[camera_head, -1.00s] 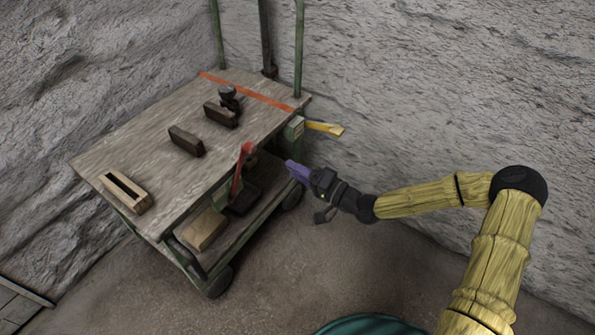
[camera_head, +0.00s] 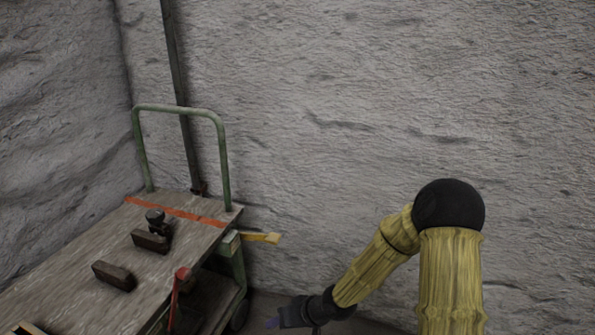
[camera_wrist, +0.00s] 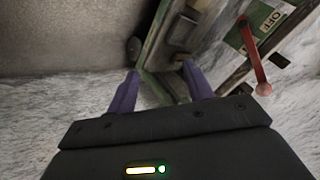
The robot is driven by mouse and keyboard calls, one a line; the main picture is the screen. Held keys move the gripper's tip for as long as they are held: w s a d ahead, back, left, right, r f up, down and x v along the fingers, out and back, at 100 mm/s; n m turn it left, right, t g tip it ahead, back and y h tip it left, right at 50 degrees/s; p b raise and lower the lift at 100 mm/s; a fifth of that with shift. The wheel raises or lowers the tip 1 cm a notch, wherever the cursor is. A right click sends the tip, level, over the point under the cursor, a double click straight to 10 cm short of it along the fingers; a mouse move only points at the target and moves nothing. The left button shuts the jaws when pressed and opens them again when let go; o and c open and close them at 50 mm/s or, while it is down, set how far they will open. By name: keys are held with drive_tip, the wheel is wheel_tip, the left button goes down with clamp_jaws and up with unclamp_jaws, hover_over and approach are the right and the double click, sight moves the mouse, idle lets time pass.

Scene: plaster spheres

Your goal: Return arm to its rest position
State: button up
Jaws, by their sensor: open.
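My gripper (camera_wrist: 161,88) shows in the wrist view with its two purple fingers spread apart and nothing between them. In the head view my gripper (camera_head: 272,323) is low, near the bottom edge and to the right of the cart, partly cut off by the frame. My arm reaches down to it from the right side, bent at the black elbow.
A green-framed cart with a wooden top (camera_head: 75,275) stands at left, bearing several dark blocks. A red-knobbed lever (camera_head: 181,274) and a yellow handle (camera_head: 262,238) stick out at its side; the lever (camera_wrist: 252,60) shows beside an OFF label. A rough wall stands behind.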

drive_tip(key=s+d+r+m+h, duration=0.1)
drive_tip(key=s+d+r+h, duration=0.15)
drive_tip(key=d, duration=0.35)
drive_tip(key=s+d+r+h, duration=0.1)
drive_tip(key=d+r+h, duration=0.25)
drive_tip(key=d, duration=0.35)
drive_tip(key=s+d+r+m+h, duration=0.1)
drive_tip(key=s+d+r+m, duration=0.1)
drive_tip(key=s+d+r, duration=0.55)
wheel_tip(320, 180, up, 34)
drive_tip(key=s+a+p, duration=0.1)
drive_tip(key=a+p, duration=0.1)
drive_tip(key=p, duration=3.1)
drive_tip(key=shift+s+f+g, duration=0.15)
drive_tip(key=shift+s+g, duration=0.05)
drive_tip(key=shift+g, duration=0.2)
drive_tip(key=c, duration=0.3)
drive_tip(key=shift+w+d, duration=0.1)
drive_tip(key=shift+d, duration=0.05)
drive_tip(key=shift+c, duration=0.2)
